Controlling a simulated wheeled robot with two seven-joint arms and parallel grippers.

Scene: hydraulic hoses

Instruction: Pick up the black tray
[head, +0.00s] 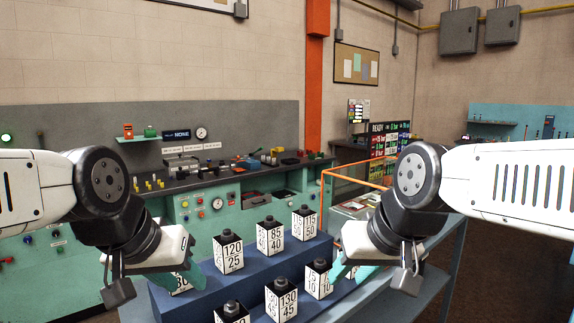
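I cannot make out a black tray for certain in the head view. My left gripper (188,279) is at the left end of a blue stepped rack (190,303), with its teal fingers partly in front of a white block marked 30 (181,284). My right gripper (343,270) is at the rack's right side, its teal fingers close to the front-row blocks. The finger gaps of both grippers are hidden by their angle, and I see nothing clearly held in either.
White blocks with black tops, such as 120/25 (229,254) and 130/45 (281,299), stand on the rack between my grippers. Behind is a teal bench (215,210) with gauges and small parts on its dark top. An orange-framed case (350,211) stands behind right.

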